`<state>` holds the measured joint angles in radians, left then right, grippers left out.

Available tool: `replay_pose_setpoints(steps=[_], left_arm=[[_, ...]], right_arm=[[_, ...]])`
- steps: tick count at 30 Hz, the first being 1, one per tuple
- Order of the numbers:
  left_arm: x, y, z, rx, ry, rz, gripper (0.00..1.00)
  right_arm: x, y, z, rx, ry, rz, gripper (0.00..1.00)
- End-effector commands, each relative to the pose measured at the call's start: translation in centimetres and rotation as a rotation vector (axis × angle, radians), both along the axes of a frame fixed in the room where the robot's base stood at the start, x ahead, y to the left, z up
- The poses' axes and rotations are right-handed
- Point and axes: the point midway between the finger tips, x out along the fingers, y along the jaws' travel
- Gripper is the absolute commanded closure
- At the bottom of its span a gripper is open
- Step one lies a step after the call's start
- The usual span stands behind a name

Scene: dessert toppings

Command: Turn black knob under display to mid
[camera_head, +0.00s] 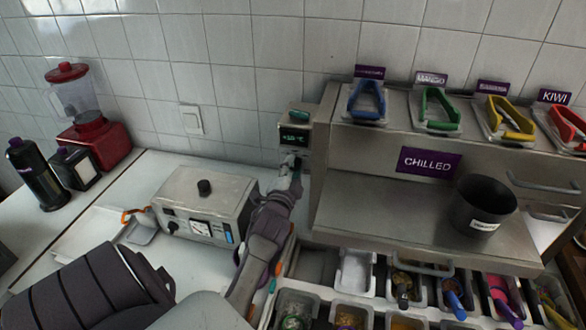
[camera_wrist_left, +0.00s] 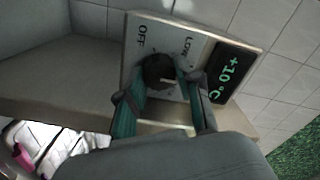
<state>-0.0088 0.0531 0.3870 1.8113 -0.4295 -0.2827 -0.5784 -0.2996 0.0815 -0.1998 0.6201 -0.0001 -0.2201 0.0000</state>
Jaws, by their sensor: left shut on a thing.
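The black knob (camera_wrist_left: 157,69) sits on a pale panel with OFF and LOW printed on it. The display (camera_wrist_left: 233,72) is beside it in the left wrist view and reads +10 °C in green. In the head view the display (camera_head: 294,136) is on the unit's front, above my left gripper (camera_head: 294,170). In the left wrist view my left gripper (camera_wrist_left: 165,92) has its green-lined fingers on both sides of the knob and is shut on it. The fingers hide part of the panel, and the knob's exact setting is unclear. My right gripper is not in view.
A steel shelf with a CHILLED sign (camera_head: 430,162) and a black bucket (camera_head: 483,206) stands to the right. Topping tubs with scoops sit below it. A metal appliance (camera_head: 203,196) and a red blender (camera_head: 97,140) stand on the counter to the left.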

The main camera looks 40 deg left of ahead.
Motion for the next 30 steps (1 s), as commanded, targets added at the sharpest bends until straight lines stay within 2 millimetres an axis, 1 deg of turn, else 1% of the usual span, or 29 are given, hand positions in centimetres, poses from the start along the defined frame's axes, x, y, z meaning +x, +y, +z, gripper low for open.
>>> replay_pose_setpoints(steps=[4,5,6,9,17,20,23,26,30], left_arm=[[0.0,0.0,-0.2,-0.002,0.003,0.0,1.0],[0.0,0.0,-0.2,-0.001,0.004,0.0,0.6],[0.0,0.0,-0.2,-0.001,0.004,0.0,0.54],[0.0,0.0,-0.1,0.0,0.002,0.0,0.4],[0.0,0.0,0.0,0.0,0.001,-0.001,0.4],[-0.4,-0.2,-0.1,0.0,0.001,-0.001,0.4],[-1.5,-0.8,-0.1,0.001,0.003,0.0,0.4],[-3.2,-1.8,-0.2,-0.001,0.004,0.0,0.4],[-5.9,-3.3,-0.2,-0.002,0.005,0.001,0.4]], right_arm=[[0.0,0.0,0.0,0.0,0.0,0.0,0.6],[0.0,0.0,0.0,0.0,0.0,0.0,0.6],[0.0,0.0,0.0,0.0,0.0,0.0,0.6],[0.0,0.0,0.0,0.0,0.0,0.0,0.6],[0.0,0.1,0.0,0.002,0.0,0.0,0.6],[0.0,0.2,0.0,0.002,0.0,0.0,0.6],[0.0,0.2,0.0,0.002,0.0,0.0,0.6],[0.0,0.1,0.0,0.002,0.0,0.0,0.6],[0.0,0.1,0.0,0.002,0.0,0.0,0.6]])
